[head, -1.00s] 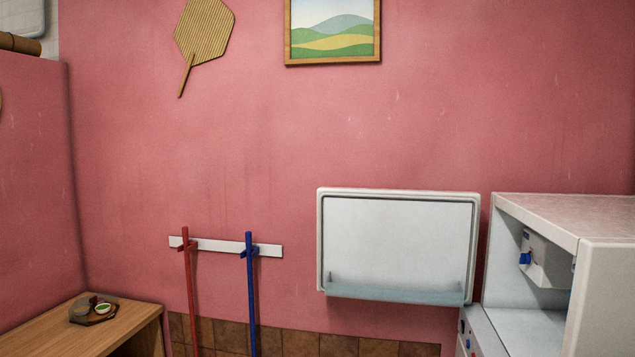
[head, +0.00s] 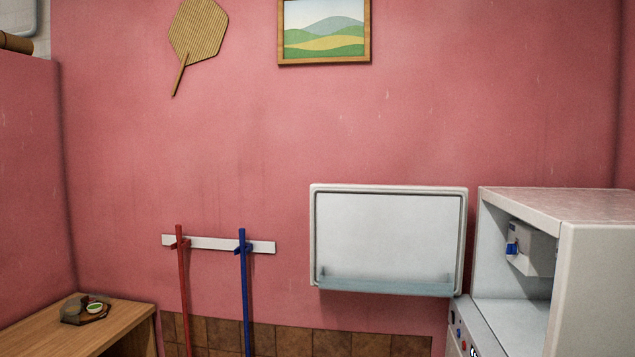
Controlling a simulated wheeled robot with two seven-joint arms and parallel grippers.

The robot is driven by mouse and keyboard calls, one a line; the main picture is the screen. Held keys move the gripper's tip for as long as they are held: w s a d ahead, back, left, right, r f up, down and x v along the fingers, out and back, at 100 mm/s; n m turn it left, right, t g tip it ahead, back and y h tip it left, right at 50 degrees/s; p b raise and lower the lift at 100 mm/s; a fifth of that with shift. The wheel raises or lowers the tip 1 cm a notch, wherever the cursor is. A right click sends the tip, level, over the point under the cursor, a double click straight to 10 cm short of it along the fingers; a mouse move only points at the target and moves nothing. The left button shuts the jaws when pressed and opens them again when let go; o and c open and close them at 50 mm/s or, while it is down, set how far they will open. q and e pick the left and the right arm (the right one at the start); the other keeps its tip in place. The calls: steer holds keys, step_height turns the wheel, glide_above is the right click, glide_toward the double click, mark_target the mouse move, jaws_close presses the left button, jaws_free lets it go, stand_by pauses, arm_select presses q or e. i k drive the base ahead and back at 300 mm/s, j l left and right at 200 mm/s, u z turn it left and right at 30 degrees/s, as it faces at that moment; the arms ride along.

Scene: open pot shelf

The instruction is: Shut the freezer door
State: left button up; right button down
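The freezer door (head: 390,235) is a white panel with a grey seal around its edge and a pale blue shelf (head: 385,283) along its lower inside. It stands wide open, its inner face toward me. The white fridge cabinet (head: 610,270) is at the right edge of the head view, with its open freezer compartment (head: 515,285) facing left. A small white box with a blue knob (head: 512,249) hangs inside at the top. The compartment looks otherwise empty where I can see it. Neither of my grippers shows in the head view.
A wooden table (head: 110,325) with a small dark tray (head: 85,309) stands at lower left. A red pole (head: 183,300) and a blue pole (head: 244,300) hang on a white wall rack (head: 210,243). A framed picture (head: 324,30) and a woven fan (head: 198,32) hang above.

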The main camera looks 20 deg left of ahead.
mark_target(407, 239)
steer(key=i+j, duration=0.15)
steer(key=j, duration=0.45)
steer(key=i+j, duration=0.1)
steer(key=j, duration=0.5)
steer(key=i+j+z, duration=0.1)
steer(key=j, duration=0.5)
steer(key=i+j, duration=0.15)
steer(key=j, duration=0.45)
steer(key=i+j, duration=0.1)
steer(key=j, duration=0.5)
steer(key=i+j+z, duration=0.1)
steer(key=j, duration=0.5)
